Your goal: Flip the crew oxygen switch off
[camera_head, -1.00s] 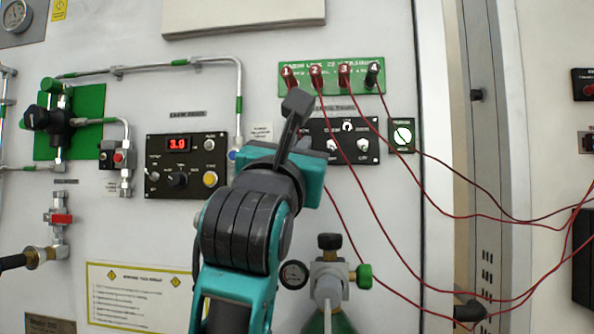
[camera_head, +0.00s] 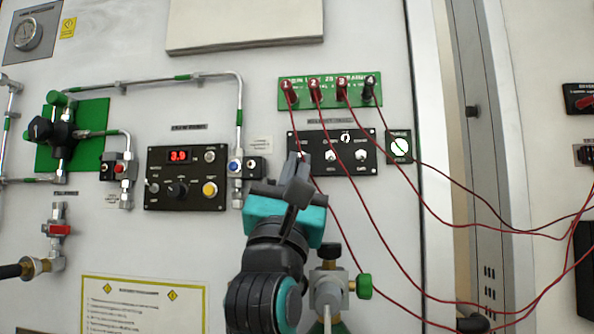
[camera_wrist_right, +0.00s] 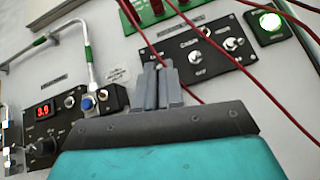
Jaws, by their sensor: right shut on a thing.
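The black switch panel (camera_head: 320,166) is on the wall below the green terminal board. Its middle toggle (camera_head: 330,156) and right toggle (camera_head: 361,155) show uncovered, with a small knob above and between them. My right gripper (camera_head: 296,168) is at the panel's left end and hides that part. In the right wrist view its fingers (camera_wrist_right: 163,82) are close together, shut on a small part at the panel's left end, seemingly a toggle switch. The fingers hide most of it, and its position cannot be read. The panel lettering is too small to read surely. My left gripper is not in view.
Red cables from the green terminal board (camera_head: 328,91) hang across the panel, close to my right gripper. A black control box (camera_head: 185,185) with a red display is to the left. A green indicator (camera_head: 399,147) is to the right. A bottle valve (camera_head: 328,285) is below.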

